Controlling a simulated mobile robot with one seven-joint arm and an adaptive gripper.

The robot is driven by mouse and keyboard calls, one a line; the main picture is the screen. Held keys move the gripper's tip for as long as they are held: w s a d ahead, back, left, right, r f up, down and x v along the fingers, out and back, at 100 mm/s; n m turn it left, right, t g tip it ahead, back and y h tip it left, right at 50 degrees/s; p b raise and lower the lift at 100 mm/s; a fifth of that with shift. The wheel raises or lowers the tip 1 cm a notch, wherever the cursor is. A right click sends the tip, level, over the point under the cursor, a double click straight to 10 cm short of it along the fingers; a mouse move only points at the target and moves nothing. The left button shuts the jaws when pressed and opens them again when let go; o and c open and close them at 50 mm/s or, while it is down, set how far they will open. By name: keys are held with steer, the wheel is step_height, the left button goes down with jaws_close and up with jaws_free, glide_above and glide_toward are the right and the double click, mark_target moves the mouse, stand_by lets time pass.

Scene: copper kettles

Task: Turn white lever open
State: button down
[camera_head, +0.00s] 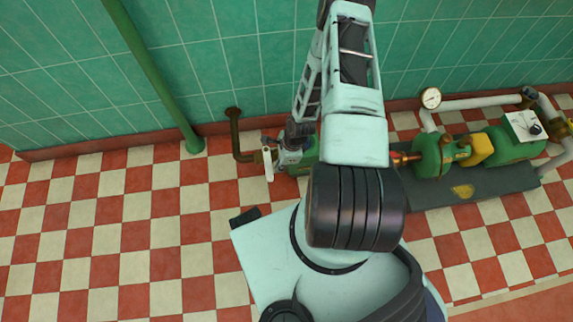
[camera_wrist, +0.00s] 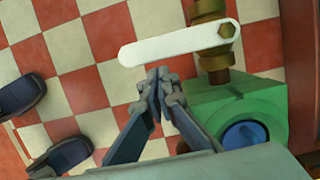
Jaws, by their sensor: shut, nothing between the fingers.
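The white lever (camera_wrist: 175,44) is a flat bar lying nearly crosswise in the wrist view, its right end bolted by a nut to a brass valve (camera_wrist: 212,62). Its free end points left over the floor. In the head view the white lever (camera_head: 268,164) shows as a small pale bar left of my gripper. My gripper (camera_wrist: 158,74) is shut and empty, its fingertips just below the lever's edge, nearer its free end. I cannot tell whether they touch it. In the head view my gripper (camera_head: 290,156) is small and partly hidden by my arm.
A green pump body (camera_wrist: 235,105) with a blue round part is close right of my fingers. A brown pipe (camera_head: 238,145) joins the valve from the wall. More pump machinery (camera_head: 432,155) stands right. Checkered floor (camera_head: 130,235) is clear at left; a green pipe (camera_head: 150,75) rises there.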

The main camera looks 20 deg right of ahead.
steer(key=shift+a, duration=0.25)
